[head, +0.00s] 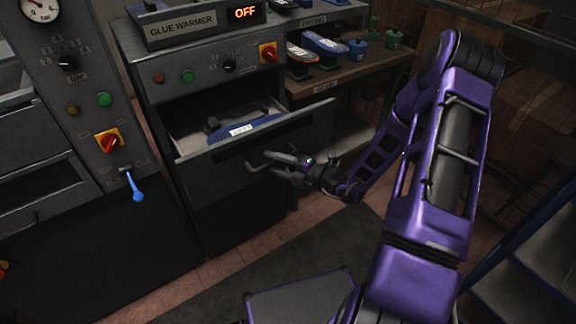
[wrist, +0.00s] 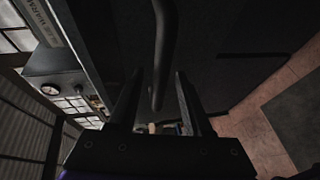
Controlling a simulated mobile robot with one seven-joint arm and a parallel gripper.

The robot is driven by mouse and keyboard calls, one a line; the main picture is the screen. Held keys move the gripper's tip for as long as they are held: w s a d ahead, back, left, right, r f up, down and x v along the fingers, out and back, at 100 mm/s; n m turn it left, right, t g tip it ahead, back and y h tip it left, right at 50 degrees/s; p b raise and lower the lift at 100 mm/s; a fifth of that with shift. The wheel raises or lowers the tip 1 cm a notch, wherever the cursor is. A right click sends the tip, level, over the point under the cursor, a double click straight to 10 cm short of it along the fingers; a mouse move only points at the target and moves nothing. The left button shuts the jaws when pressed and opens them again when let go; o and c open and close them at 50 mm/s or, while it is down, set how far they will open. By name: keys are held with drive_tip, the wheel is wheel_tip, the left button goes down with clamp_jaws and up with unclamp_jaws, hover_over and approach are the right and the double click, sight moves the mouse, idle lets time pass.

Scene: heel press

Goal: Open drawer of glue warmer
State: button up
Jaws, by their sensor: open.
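The glue warmer (head: 190,85) is a grey cabinet, with its orange display reading OFF. Its drawer (head: 235,147) is pulled out, and a dark and blue item with a white label (head: 241,129) shows inside. My gripper (head: 280,163) is in front of the drawer front, at the handle. In the wrist view the dark curved handle (wrist: 164,40) reaches down between the two fingers of my gripper (wrist: 158,92), which are apart. A gap shows on both sides of the bar, and I cannot tell whether either finger touches it.
A control panel with a gauge (head: 40,8) and a blue lever (head: 136,188) stands at the left. A shelf (head: 350,72) with blue and green items is on the right. Blue-edged steps (head: 530,270) stand at the lower right. The floor before the cabinet has a dark mat (head: 200,295).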

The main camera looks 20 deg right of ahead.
drive_tip(key=v, duration=1.7)
drive_tip(key=shift+p, duration=0.3)
drive_tip(key=shift+s, duration=0.1)
